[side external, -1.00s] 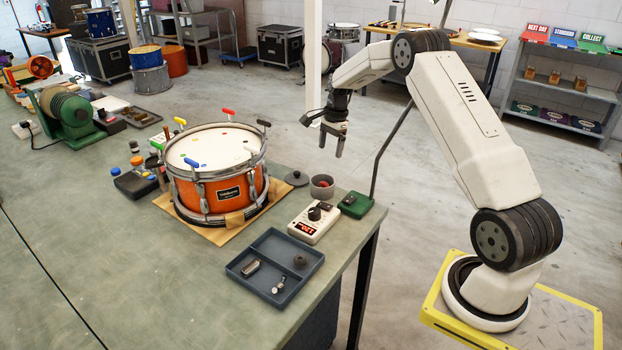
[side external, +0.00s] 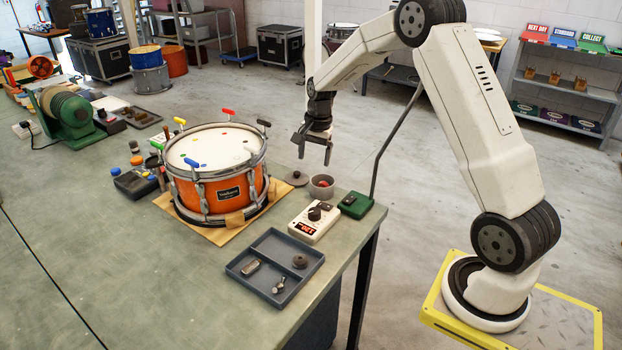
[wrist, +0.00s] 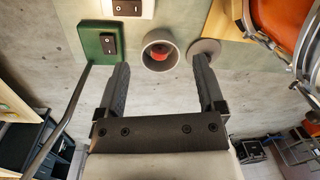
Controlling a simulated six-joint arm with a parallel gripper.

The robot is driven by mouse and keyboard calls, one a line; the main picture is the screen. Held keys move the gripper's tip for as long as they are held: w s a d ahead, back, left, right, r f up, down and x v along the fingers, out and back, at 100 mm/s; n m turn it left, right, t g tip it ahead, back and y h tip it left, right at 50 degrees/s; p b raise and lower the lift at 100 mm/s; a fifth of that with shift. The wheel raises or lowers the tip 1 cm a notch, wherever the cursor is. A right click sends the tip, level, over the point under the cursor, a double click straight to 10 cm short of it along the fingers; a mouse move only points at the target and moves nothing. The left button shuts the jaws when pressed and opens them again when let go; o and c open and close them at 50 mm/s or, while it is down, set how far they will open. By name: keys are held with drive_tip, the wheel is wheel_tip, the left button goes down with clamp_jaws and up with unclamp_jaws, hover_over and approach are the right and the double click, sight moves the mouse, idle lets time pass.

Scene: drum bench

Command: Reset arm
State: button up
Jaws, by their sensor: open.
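My gripper (side external: 315,153) is open and empty in the side view, pointing down just past the bench's edge near the small grey cup. Its two fingers also show in the wrist view (wrist: 158,75), spread apart with nothing between them. The grey cup (side external: 321,187) has something red inside and appears beyond the fingertips in the wrist view (wrist: 160,50). An orange snare drum (side external: 215,173) stands on a tan board (side external: 163,203) to the left of the gripper. Coloured keys or handles stand around its rim.
A green switch box (side external: 356,204) with a thin dark pole beside it and a white meter (side external: 314,222) sit near the bench edge. A blue-grey tray (side external: 262,247) holds small metal parts. A grey disc (side external: 297,179) lies beside the cup. The floor behind the gripper is open.

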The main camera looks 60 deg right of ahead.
drive_tip(key=s+a+r+n+t, duration=0.1)
drive_tip(key=s+a+n+t, duration=0.1)
drive_tip(key=s+a+n, duration=1.3)
drive_tip(key=s+a, duration=0.3)
drive_tip(key=a, duration=0.1)
drive_tip(key=shift+s+a+h, duration=0.25)
drive_tip(key=shift+a+h, duration=0.05)
drive_tip(key=shift+h, duration=0.1)
